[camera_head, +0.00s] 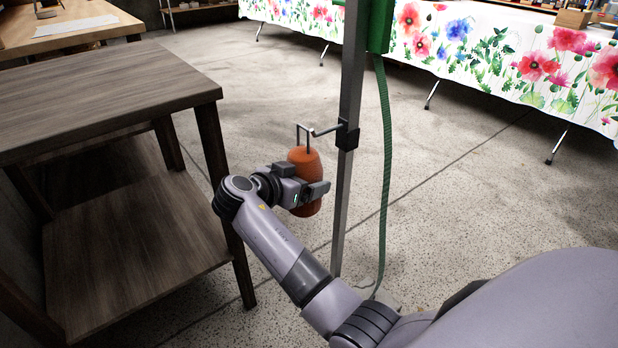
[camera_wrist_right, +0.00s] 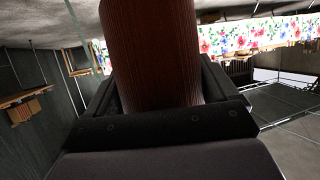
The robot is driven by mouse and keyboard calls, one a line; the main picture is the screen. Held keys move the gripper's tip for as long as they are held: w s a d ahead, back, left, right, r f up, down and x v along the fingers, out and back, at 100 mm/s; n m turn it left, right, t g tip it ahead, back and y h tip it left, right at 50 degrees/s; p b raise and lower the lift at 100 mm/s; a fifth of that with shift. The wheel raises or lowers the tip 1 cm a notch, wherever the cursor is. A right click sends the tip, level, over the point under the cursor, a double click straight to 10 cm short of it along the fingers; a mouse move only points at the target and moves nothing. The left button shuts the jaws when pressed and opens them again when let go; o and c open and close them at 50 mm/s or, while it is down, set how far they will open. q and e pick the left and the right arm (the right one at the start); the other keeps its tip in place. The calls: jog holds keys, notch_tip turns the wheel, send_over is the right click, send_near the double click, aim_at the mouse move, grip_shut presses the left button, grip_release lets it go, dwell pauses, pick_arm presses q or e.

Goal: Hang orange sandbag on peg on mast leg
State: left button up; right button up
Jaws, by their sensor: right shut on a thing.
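The orange sandbag (camera_head: 306,163) is upright beside the mast leg, with a thin grey loop handle (camera_head: 298,134) on top. My right gripper (camera_head: 309,190) is shut around the sandbag's middle. In the right wrist view the sandbag (camera_wrist_right: 152,50) looks dark brown-red between the black fingers (camera_wrist_right: 158,92). The mast leg (camera_head: 348,85) is a grey upright post just right of the sandbag. A dark peg (camera_head: 326,131) sticks out left from a black clamp (camera_head: 347,136) on it. The peg's end is close to the loop; I cannot tell whether it passes through. My left gripper is out of view.
A dark wooden table (camera_head: 90,95) with a lower shelf (camera_head: 130,250) stands to the left, near my right forearm. A green strap (camera_head: 386,170) hangs right of the mast leg. A flower-cloth table (camera_head: 480,50) is behind. The floor between is clear.

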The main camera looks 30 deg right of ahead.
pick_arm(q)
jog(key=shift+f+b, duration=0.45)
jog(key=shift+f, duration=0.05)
pick_arm(e)
jog(key=shift+s+a+r, duration=0.1)
jog(key=shift+a, duration=1.05)
jog(key=shift+s+a+r, duration=0.1)
jog(key=shift+a, duration=1.05)
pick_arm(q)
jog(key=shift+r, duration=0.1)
